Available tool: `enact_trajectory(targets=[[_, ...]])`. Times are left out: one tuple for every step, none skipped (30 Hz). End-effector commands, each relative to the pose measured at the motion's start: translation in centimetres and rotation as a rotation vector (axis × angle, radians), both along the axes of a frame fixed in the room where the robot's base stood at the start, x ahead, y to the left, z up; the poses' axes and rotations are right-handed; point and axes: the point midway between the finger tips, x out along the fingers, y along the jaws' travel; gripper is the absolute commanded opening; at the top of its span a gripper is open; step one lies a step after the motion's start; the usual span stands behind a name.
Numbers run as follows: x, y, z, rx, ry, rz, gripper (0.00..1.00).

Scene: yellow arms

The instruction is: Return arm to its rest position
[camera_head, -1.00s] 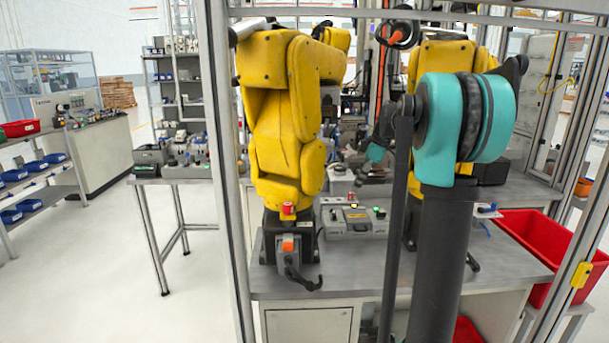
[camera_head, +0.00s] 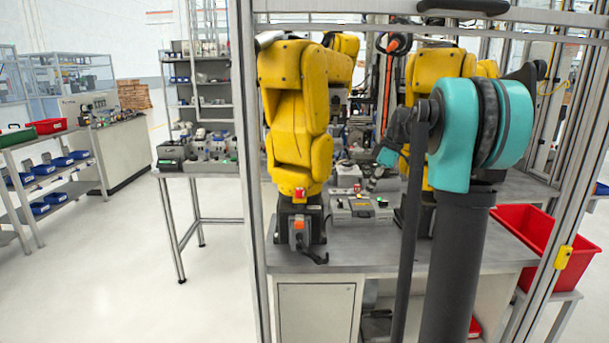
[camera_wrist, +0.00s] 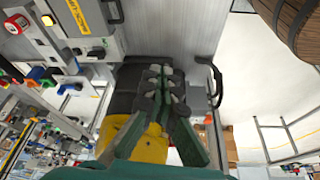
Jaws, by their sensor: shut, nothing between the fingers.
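My gripper (camera_wrist: 163,88) shows in the wrist view with its dark grey and teal fingers together and nothing between them. It points toward a grey metal worktop with dark equipment below it. In the head view my arm's teal joint and dark links stand in front of the worktop (camera_head: 350,258). The far end of my arm reaches over the worktop between two yellow industrial arms. The left yellow arm (camera_head: 297,110) is in full view. The right yellow arm (camera_head: 425,70) is partly hidden behind my arm. My fingertips are too small to make out there.
A grey control box (camera_head: 358,209) sits on the worktop near my arm's end. Frame posts (camera_head: 250,180) stand at the cell's left and right. A red bin (camera_head: 525,228) is at the right. Shelves with blue bins (camera_head: 45,198) stand far left. The floor at left is clear.

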Motion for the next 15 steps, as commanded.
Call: enact_trajectory(targets=[[0.0, 0.0, 0.0, 0.000, 0.000, -0.001, 0.00], [-0.3, 0.1, -0.3, -0.003, 0.003, -0.014, 0.00], [-0.7, 0.2, -0.5, -0.006, 0.006, -0.031, 0.00], [-0.9, 0.3, -0.7, -0.008, 0.008, -0.043, 0.00], [-1.1, 0.4, -0.9, -0.011, 0.010, -0.053, 0.00], [-1.4, 0.5, -1.2, -0.014, 0.014, -0.071, 0.00], [-1.7, 0.5, -1.4, -0.017, 0.016, -0.084, 0.00], [-2.0, 0.6, -1.6, -0.020, 0.019, -0.098, 0.00], [-2.4, 0.7, -2.0, -0.024, 0.022, -0.116, 0.00], [-2.7, 0.7, -2.2, -0.026, 0.025, -0.134, 0.00], [-3.0, 0.8, -2.5, -0.029, 0.027, -0.150, 0.00], [-3.5, 0.9, -2.9, -0.033, 0.030, -0.173, 0.00], [-3.9, 1.0, -3.3, -0.036, 0.034, -0.195, 0.00], [-4.3, 1.1, -3.6, -0.040, 0.037, -0.214, 0.00], [-5.0, 1.2, -4.2, -0.046, 0.041, -0.246, 0.00]])
